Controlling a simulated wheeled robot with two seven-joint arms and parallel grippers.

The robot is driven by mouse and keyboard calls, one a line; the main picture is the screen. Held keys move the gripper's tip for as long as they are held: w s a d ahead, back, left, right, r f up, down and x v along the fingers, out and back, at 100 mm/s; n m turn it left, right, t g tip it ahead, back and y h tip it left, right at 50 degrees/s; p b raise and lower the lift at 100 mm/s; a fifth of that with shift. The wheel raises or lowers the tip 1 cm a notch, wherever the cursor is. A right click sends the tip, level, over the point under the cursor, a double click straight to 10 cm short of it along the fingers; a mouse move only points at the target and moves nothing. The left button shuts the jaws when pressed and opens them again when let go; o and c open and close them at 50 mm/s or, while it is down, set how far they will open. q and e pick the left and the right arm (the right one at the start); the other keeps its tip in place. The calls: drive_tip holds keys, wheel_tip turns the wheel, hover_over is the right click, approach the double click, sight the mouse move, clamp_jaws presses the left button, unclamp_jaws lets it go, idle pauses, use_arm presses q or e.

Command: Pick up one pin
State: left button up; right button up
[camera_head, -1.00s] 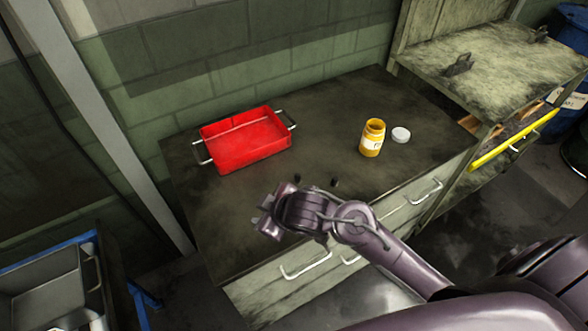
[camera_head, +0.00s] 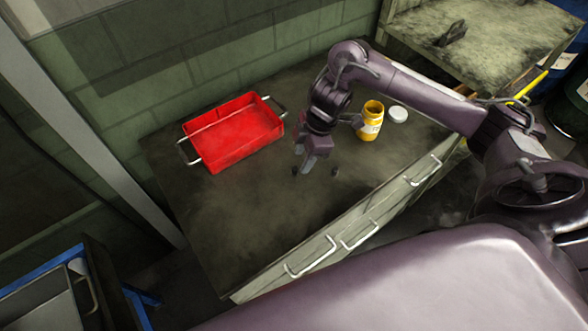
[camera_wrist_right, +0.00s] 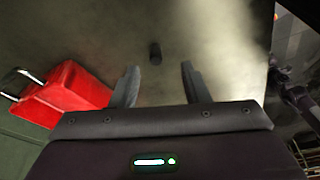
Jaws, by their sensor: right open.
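Two small dark pins stand or lie on the dark worktop in the head view. One pin (camera_head: 335,171) is just right of my right gripper (camera_head: 304,163); a dark spot at the fingertips' left may be the other, partly covered. My right gripper points down over the worktop, open and empty. In the right wrist view, one dark pin (camera_wrist_right: 155,53) shows beyond the gap between the open fingers (camera_wrist_right: 160,70), not touching them. My left gripper is not in view.
A red tray (camera_head: 232,139) with metal handles sits left of the gripper. A yellow jar (camera_head: 370,122) stands close to the right of my wrist, with a white lid (camera_head: 398,114) beside it. The worktop's front left is clear.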

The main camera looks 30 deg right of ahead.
sight(295, 168)
drive_tip(key=x, duration=0.4)
drive_tip(key=shift+w+a+r, duration=0.1)
drive_tip(key=shift+w, duration=0.15)
drive_tip(key=shift+a+f, duration=0.1)
drive_tip(key=shift+f, duration=0.4)
drive_tip(key=shift+w, duration=0.1)
drive_tip(key=c, duration=0.9)
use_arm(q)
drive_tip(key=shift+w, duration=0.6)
use_arm(e)
clamp_jaws()
